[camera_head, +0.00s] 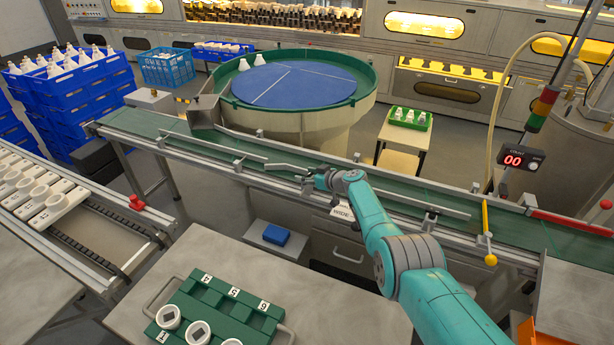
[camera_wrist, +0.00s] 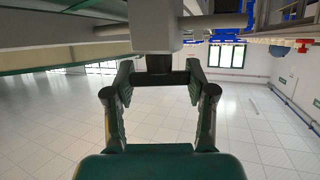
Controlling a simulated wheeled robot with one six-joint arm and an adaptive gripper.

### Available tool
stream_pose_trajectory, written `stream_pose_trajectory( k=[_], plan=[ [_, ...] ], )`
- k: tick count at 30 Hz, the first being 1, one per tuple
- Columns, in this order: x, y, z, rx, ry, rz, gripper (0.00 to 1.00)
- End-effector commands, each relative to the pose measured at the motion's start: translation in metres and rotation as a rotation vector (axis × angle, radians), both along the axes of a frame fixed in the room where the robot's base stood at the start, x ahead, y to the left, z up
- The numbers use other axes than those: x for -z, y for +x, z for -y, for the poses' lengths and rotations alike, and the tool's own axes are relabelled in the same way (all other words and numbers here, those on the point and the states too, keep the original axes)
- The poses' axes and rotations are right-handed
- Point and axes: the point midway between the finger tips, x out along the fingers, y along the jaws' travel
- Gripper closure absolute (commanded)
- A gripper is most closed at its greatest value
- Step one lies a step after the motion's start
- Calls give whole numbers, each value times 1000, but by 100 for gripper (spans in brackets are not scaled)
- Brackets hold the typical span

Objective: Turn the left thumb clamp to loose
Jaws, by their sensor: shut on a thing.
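My gripper (camera_head: 318,179) is at the near side rail of the green conveyor, around its middle, in the head view. In the wrist view my gripper (camera_wrist: 160,80) has its two dark fingers on either side of a dark, wide thumb clamp (camera_wrist: 158,66) under a grey block (camera_wrist: 155,25). The jaws are shut on this clamp. In the head view the clamp is mostly hidden by my gripper, so its turn angle cannot be told. Another dark clamp (camera_head: 431,216) stands farther right along the same rail.
The green conveyor belt (camera_head: 390,187) runs under a bent metal guide rail (camera_head: 285,167). A yellow post (camera_head: 487,225) stands to the right. A round blue-topped table (camera_head: 300,84) is behind. A green numbered tray (camera_head: 225,305) lies on the front bench.

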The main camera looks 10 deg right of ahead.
Motion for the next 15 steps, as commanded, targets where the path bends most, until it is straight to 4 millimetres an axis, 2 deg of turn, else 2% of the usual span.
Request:
stream_pose_trajectory(
  k=[7,8,9,10,15],
  plan=[
    [3,-2,0,-1,1,-4,80],
    [3,-2,0,-1,1,-4,37],
    [3,-1,0,-1,1,-4,27],
    [2,-1,0,-1,1,-4,20],
    [1,-1,0,-1,0,-2,19]
  ],
)
